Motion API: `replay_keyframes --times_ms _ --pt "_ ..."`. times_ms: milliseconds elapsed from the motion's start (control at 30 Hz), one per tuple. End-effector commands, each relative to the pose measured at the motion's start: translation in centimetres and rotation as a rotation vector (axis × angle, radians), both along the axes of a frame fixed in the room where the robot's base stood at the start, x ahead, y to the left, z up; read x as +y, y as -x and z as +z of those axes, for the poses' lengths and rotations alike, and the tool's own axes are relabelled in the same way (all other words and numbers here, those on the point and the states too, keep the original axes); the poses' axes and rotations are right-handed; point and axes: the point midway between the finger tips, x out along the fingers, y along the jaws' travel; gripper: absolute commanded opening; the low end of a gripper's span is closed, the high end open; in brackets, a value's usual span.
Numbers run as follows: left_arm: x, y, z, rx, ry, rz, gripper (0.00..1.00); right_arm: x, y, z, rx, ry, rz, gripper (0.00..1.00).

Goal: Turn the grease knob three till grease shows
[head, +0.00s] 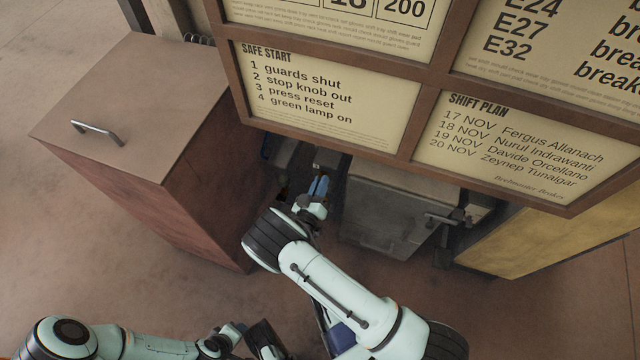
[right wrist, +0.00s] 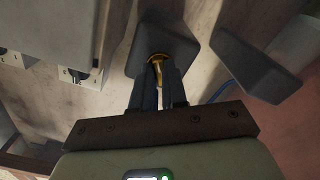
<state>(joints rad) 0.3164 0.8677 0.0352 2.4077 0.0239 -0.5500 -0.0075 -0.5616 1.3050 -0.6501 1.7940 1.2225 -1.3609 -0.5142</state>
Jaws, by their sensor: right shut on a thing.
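My right gripper (head: 318,186) reaches under the sign board in the head view. In the right wrist view its two dark fingers (right wrist: 158,82) are closed around a small brass knob (right wrist: 158,57), which sits in front of a dark grey block (right wrist: 180,46). The fingers hide much of the knob, and no number on it shows. I cannot make out any grease. My left gripper (head: 232,334) is low in the head view, away from the knob; its fingers are not clear.
A red-brown cabinet (head: 205,190) with a metal handle stands left. The sign board (head: 410,135) overhangs the work spot. A grey box (head: 390,205) is right of my right gripper. The wrist view shows switch plates (right wrist: 80,75) left and another dark block (right wrist: 250,65) right.

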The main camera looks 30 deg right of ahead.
Motion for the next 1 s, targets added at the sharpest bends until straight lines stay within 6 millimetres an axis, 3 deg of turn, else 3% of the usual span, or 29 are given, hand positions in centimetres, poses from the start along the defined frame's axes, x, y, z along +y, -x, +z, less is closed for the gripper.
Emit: replay_keyframes --times_ms 600,1000 --pt "0.29 -0.56 -0.39 -0.015 -0.007 0.006 0.43 0.05 0.06 -0.11 -0.406 -0.350 0.000 0.00" --pt "0.35 -0.70 -0.47 -0.019 -0.009 0.008 0.43 0.10 0.07 -0.14 -0.530 -0.456 -0.001 0.00"
